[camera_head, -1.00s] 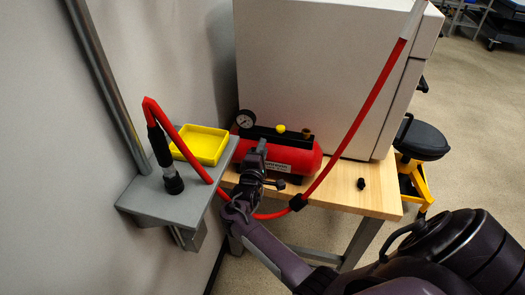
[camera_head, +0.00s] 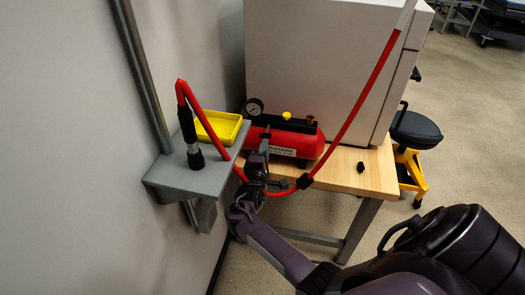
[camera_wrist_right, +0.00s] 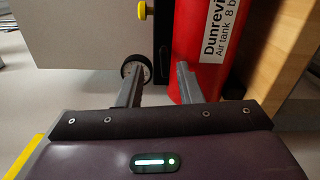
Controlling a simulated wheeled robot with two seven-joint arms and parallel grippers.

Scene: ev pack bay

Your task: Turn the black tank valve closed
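The red air tank (camera_head: 300,143) lies on the wooden bench, and its lettered side shows in the right wrist view (camera_wrist_right: 205,50). A small dark shape (camera_head: 265,135) in front of the tank's left part may be the black valve, but I cannot separate it surely from my fingertips. My right gripper (camera_head: 260,150) is at the near left part of the tank. My left gripper is out of view.
A pressure gauge (camera_head: 254,106) and a yellow knob (camera_head: 287,116) are on the tank. A red hose (camera_head: 345,125) crosses the bench front. A grey shelf (camera_head: 190,179) with a yellow tray (camera_head: 236,119) stands left. A white cabinet (camera_head: 310,55) stands behind.

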